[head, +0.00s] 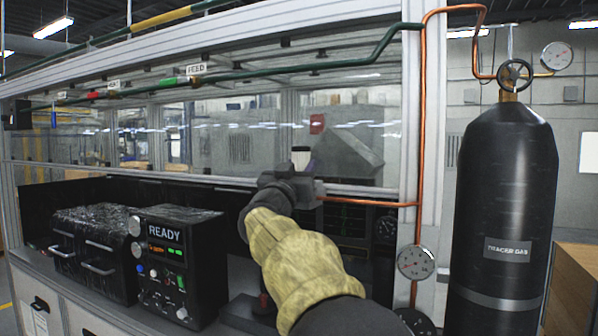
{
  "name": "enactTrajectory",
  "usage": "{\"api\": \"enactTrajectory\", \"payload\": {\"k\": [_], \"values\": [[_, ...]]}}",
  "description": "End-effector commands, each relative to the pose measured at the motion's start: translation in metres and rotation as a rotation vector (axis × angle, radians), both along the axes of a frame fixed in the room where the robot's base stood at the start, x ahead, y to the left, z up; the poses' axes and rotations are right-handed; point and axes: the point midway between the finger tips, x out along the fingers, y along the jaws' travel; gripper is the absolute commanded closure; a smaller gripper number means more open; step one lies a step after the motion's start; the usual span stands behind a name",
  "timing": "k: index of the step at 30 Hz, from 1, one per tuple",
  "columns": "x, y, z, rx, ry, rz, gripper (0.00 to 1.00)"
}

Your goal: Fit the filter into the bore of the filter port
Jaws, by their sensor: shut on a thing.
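My gripper (290,180) is seen from behind, raised in front of the glazed enclosure. It is shut on a small upright piece with a white upper part, which I take to be the filter (301,157). The filter's lower part is hidden by the gripper. I cannot make out the filter port or its bore; my arm covers much of the bench behind it.
A black unit (165,265) showing READY and a dark box with handles (93,250) stand on the bench at left. A dark base (243,312) is partly hidden by my arm. At right are a copper pipe (422,130), a gauge (416,262) and a black gas cylinder (503,200).

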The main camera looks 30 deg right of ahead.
Motion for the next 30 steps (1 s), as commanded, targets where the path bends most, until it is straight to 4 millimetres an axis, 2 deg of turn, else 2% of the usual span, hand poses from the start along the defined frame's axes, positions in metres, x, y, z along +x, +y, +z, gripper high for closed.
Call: {"api": "enactTrajectory", "payload": {"k": [14, 15, 18, 26, 30], "values": [[-0.0004, 0.0003, -0.006, 0.001, -0.002, 0.001, 0.88], [-0.0004, 0.0002, -0.0053, 0.001, -0.002, 0.001, 0.56], [-0.0003, 0.0001, -0.0051, 0.001, -0.002, 0.001, 0.4], [-0.0003, 0.0001, -0.0046, 0.001, -0.002, 0.001, 0.4], [-0.0003, 0.0002, 0.0027, 0.0, -0.003, 0.001, 0.4]]}}
